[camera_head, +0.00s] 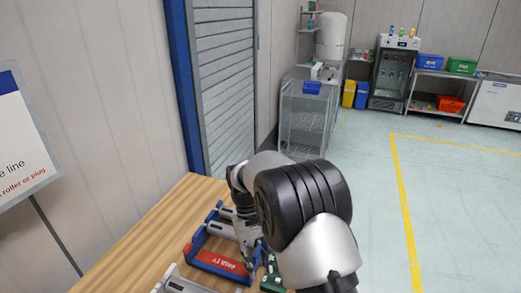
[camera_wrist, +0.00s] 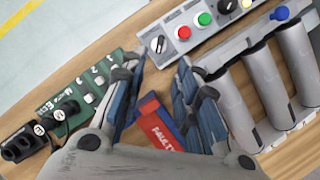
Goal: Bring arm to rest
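My arm reaches over the wooden table (camera_head: 150,225) in the head view, and its dark joint and grey links hide much of the gripper. In the wrist view my gripper (camera_wrist: 160,68) has its blue-grey fingers spread apart, with bare table showing between the tips. No object is held between them. A red tray front (camera_wrist: 155,122) marked FAULTY lies beyond and below the fingers, partly covered by them. The same blue-and-red tray (camera_head: 217,263) shows in the head view with grey rollers in it. I cannot tell the exact height of the gripper above it.
A control panel (camera_wrist: 205,25) with knobs and coloured buttons lies at the top of the wrist view. A green board (camera_wrist: 85,85) lies at left. A wire cage (camera_head: 305,115) and open floor (camera_head: 375,190) lie beyond the table.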

